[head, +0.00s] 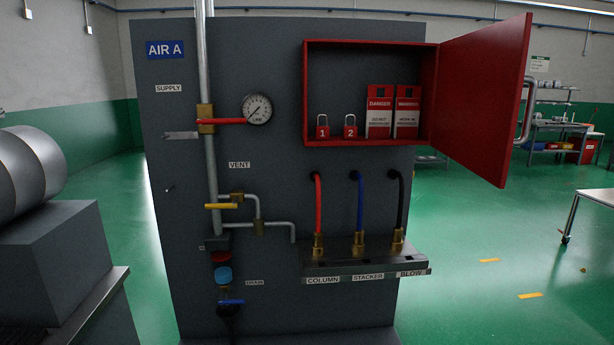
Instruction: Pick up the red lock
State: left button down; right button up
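Two red padlocks stand side by side on the floor of an open red wall cabinet (370,142) in the head view. The left one is the red lock marked 1 (322,132). The right one is the red lock marked 2 (350,132). Both have their shackles upward. Two red and white danger tags (379,123) stand to the right of the locks. The cabinet door (485,95) is swung open to the right. Neither of my grippers shows in this view.
The grey panel AIR A (270,200) carries a gauge (257,109), a red valve handle (222,121), a yellow handle (221,206) and pipes. Below the cabinet, red, blue and black hoses end at a ledge (365,265). Large metal rolls (30,165) stand at left. Green floor is open at right.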

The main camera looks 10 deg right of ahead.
aim_at(321, 132)
jog(key=i+l, duration=0.1)
jog(key=l, duration=1.2)
jog(key=i+l, duration=0.15)
jog(key=l, duration=0.45)
jog(key=z, duration=0.05)
